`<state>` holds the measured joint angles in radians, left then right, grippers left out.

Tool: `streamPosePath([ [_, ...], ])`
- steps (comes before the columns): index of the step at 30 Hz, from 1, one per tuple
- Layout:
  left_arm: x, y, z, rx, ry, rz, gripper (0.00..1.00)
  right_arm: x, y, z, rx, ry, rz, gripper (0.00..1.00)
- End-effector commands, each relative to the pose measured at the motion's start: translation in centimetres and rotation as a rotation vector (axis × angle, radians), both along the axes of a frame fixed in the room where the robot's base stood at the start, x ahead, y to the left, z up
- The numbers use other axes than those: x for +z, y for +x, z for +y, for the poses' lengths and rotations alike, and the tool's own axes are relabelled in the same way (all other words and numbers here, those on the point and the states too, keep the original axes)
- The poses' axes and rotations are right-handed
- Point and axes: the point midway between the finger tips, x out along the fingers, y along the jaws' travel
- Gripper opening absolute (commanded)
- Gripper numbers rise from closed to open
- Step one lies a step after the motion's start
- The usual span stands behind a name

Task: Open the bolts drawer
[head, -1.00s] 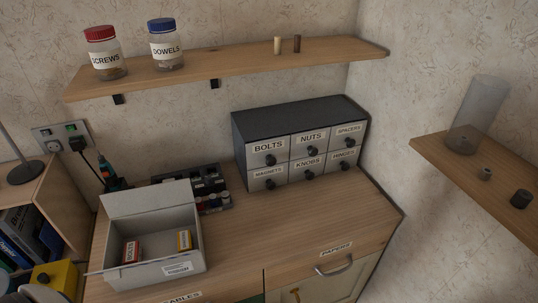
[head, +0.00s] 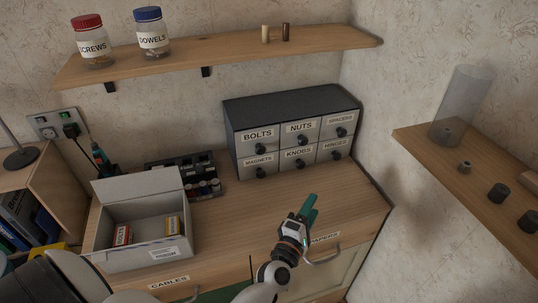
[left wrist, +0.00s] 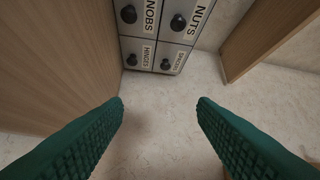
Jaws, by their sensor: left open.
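The bolts drawer (head: 258,137) is the upper left drawer of a dark cabinet at the back of the worktop. Its labelled front is flush with its neighbours, and its dark round knob (head: 261,149) sticks out. My left gripper (head: 309,206) has green fingers and is in front of and below the cabinet, apart from it, over the worktop's front part. In the left wrist view the fingers (left wrist: 161,104) are spread wide with nothing between them. That view shows the nuts, knobs, hinges and spacers drawers, but not the bolts drawer. My right gripper is out of view.
An open grey box (head: 147,258) with small cartons stands at the worktop's left. A shelf (head: 225,47) with jars hangs above the cabinet. A side shelf (head: 430,156) juts from the right wall. The worktop (head: 220,222) before the cabinet is mostly bare.

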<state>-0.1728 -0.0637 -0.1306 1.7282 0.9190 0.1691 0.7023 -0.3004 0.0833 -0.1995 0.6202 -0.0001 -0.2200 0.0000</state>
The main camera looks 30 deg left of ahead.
Motion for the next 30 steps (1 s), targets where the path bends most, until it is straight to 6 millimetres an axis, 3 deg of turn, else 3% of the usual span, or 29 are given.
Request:
streamPosePath([
  [3, 3.3, 1.2, 3.1, 0.171, -0.308, -0.136, 0.52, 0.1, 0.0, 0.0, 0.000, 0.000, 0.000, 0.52],
  [6, 4.8, 1.4, 6.2, 0.332, -0.593, -0.253, 0.52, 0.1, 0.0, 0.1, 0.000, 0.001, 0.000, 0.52],
  [12, 4.7, 0.4, 10.1, 0.591, -1.017, -0.416, 0.52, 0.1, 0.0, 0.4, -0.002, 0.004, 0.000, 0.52],
  [20, 4.2, 0.4, 11.5, 0.684, -1.150, -0.465, 0.52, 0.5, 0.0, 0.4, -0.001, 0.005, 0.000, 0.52],
  [30, 4.4, 4.4, 16.4, 0.683, -1.142, -0.465, 0.52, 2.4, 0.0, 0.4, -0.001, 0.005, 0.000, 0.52],
])
